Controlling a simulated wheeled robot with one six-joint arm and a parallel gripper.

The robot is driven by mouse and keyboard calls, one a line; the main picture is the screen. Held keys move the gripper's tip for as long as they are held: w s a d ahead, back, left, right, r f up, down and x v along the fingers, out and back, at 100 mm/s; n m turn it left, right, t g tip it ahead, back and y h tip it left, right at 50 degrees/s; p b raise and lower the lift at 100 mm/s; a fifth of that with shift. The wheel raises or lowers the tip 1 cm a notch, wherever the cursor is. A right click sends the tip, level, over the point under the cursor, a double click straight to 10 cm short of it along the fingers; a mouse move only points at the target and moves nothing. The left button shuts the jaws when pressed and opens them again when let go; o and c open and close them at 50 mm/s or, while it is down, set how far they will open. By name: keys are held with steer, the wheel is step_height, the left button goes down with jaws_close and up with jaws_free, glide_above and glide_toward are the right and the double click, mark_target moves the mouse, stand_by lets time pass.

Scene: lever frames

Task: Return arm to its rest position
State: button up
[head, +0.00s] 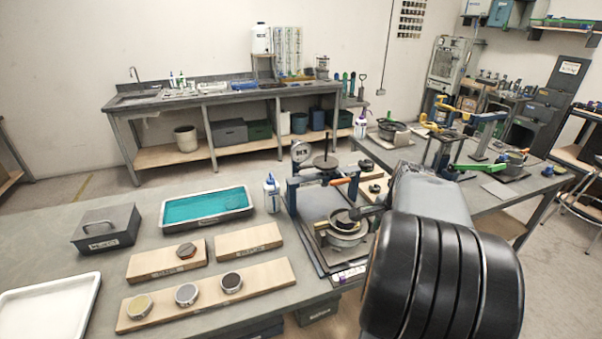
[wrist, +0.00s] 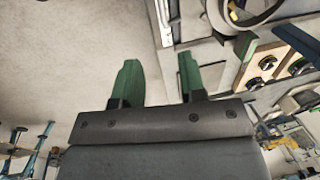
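My gripper (wrist: 157,80) shows in the wrist view with two green fingers set apart and nothing between them. Behind the fingers are pale floor and, at the right, the edge of a bench with equipment. In the head view my dark arm (head: 440,260) fills the lower right, and its bulk hides the gripper there. The arm stands beside a blue-framed press (head: 318,190) with a dial gauge. A round metal pot (head: 343,232) sits at the foot of the press, partly close to the arm.
The front bench holds a teal-filled tray (head: 207,206), a dark lidded box (head: 106,228), a white tray (head: 45,308), a bottle (head: 272,194) and wooden boards, one with several round pieces (head: 186,294). Another bench with tools (head: 490,193) stands behind the arm at right. Floor is open at left.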

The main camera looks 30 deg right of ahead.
steer(key=a+n+t, duration=0.2)
steer(key=a+n, duration=1.7)
steer(key=a, duration=0.7)
steer(key=shift+s+a+r+n, duration=0.2)
steer(key=shift+s+a+n, duration=0.1)
steer(key=shift+s+a, duration=0.1)
steer(key=shift+d, duration=0.15)
